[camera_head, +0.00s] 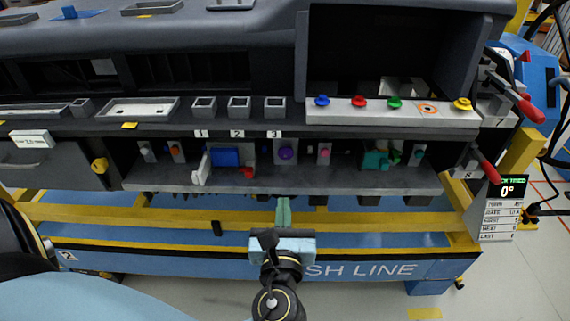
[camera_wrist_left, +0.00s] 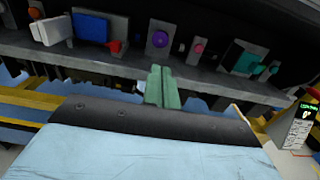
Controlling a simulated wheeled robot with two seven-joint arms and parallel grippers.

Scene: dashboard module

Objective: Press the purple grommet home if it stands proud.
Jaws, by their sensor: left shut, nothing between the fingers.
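The purple grommet (camera_head: 287,152) sits in a grey block on the lower shelf, under the label 3. It also shows in the left wrist view (camera_wrist_left: 159,40), round and facing me. I cannot tell from these views whether it stands proud or is flush. My left gripper (camera_head: 283,203) is shut and empty, its green fingers together, in front of and below the shelf's front edge. In the left wrist view its fingertips (camera_wrist_left: 160,72) point up toward the grommet, with a gap between. My right gripper is not in view.
On the same shelf, a pink plug (camera_head: 324,153) stands right of the grommet, and a blue block (camera_head: 225,157) with a red part (camera_head: 246,173) stands left. A teal part (camera_head: 375,160) is farther right. The shelf's front edge (camera_head: 300,185) lies behind the gripper.

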